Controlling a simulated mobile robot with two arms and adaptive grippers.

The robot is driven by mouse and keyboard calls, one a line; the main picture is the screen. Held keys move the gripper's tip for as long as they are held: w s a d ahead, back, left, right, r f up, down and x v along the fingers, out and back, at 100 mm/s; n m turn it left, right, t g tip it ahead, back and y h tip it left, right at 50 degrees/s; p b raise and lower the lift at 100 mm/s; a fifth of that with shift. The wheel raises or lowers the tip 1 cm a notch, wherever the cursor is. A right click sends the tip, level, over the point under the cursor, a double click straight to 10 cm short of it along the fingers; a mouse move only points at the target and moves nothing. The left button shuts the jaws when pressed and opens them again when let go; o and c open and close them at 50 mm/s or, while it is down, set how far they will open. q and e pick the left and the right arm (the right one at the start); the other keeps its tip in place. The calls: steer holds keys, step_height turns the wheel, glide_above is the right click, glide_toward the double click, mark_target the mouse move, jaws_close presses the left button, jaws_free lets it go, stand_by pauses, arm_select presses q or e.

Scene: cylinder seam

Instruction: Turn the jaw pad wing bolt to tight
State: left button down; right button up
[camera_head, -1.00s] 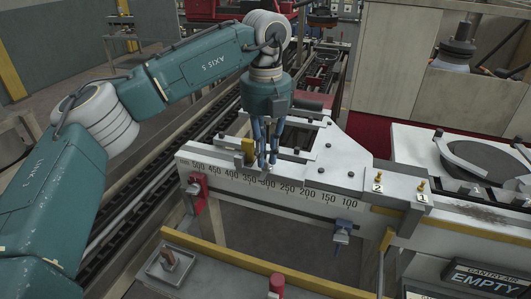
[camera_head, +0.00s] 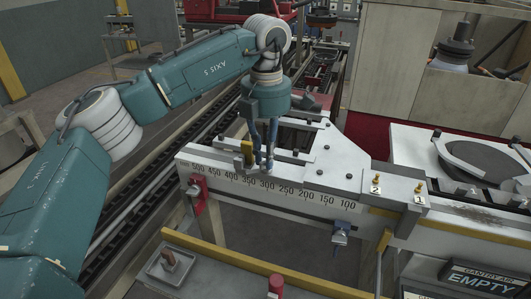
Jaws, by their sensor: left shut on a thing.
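My left gripper (camera_head: 265,165) comes down from above onto the near edge of the white slide with the number scale (camera_head: 300,194). Its blue fingers are close together and shut on a small part at that edge, where the jaw pad wing bolt appears to be. The fingers hide most of this part, so its wings and how tight it sits cannot be made out. A yellow block (camera_head: 247,148) stands just left of the fingers. My right gripper is not in view.
A red clamp (camera_head: 197,190) and a blue-grey clamp (camera_head: 341,233) hang on the scale's front face. Brass fittings (camera_head: 376,182) stand at the right by plates 1 and 2. A yellow rail (camera_head: 235,257) and a small tray (camera_head: 169,267) lie in front.

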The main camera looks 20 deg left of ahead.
arm_select(q)
steer(key=m, duration=0.3)
steer(key=shift+w+r+m, duration=0.1)
steer(key=shift+r+m, duration=0.05)
steer(key=shift+m, duration=0.15)
steer(key=shift+d+m+p, duration=0.1)
steer(key=shift+m+p, duration=0.3)
steer(key=shift+m, duration=1.4)
steer(key=c, duration=1.7)
jaws_free()
step_height(320, 180, up, 12)
steer(key=shift+f, duration=0.1)
